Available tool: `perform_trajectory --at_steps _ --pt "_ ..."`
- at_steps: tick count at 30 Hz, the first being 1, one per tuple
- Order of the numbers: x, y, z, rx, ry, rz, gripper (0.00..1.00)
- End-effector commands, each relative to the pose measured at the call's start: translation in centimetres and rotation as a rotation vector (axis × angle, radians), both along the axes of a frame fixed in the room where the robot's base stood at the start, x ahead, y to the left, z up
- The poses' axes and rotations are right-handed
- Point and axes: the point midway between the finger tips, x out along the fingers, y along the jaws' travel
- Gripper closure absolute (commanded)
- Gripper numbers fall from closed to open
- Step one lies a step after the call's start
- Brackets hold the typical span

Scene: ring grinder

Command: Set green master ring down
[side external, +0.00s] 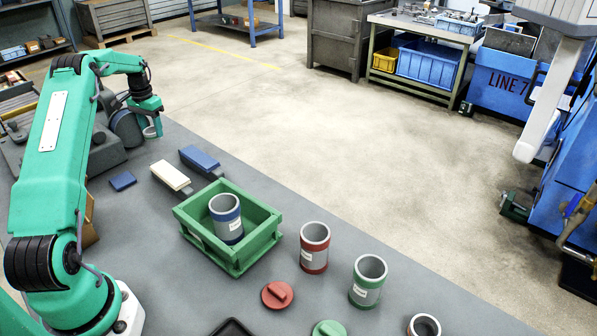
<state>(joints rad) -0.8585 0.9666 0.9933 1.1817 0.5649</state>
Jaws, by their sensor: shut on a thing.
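My gripper (150,122) is at the upper left, beside a dark grey machine (90,150). It is shut on a small pale, ring-like thing (151,131), which I take for the green master ring. Its colour is hard to make out, and the fingers partly hide it. I cannot tell whether it touches the machine or the bench.
On the grey bench (180,285), a green crate (262,244) holds a blue-banded cup (226,222). A red-banded cup (314,250) and a green-banded cup (367,285) stand to its right. A blue block (199,158), a cream block (171,175) and a blue square (122,181) lie near my gripper.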

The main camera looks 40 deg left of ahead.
Motion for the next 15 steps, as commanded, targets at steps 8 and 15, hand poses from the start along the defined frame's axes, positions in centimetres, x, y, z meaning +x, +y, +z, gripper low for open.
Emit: perform_trajectory --at_steps 8,15 --pt "0.0 0.0 -0.8 -0.001 0.001 0.000 0.76" --pt "0.0 0.0 -3.4 0.000 0.000 0.000 0.76"
